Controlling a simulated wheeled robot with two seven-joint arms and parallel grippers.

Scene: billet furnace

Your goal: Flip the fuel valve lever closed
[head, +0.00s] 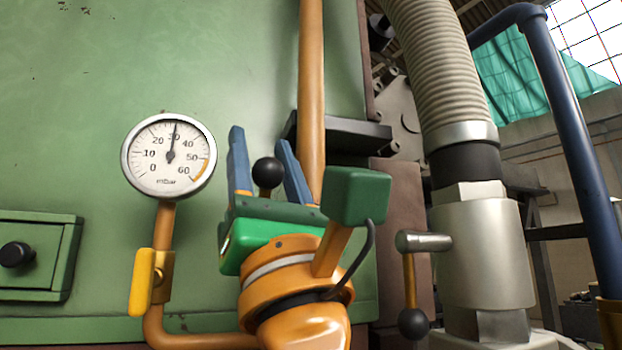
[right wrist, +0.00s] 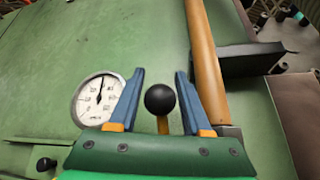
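The knob also shows in the right wrist view (right wrist: 160,99). My right gripper (head: 260,138) is open, its two blue fingers on either side of the knob, with gaps on both sides in the right wrist view (right wrist: 160,74). The lever's base is hidden behind the green gripper body. A yellow handle (head: 143,283) hangs down on the pipe under the gauge. No label shows which is the fuel valve lever. My left gripper is not in view.
A round mbar gauge (head: 169,156) reads just above 30, left of the gripper. The orange pipe (head: 311,90) rises behind. At right, a silver valve body (head: 482,250) carries another ball-ended lever (head: 411,290), hanging down. The green furnace wall (head: 80,80) fills the background.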

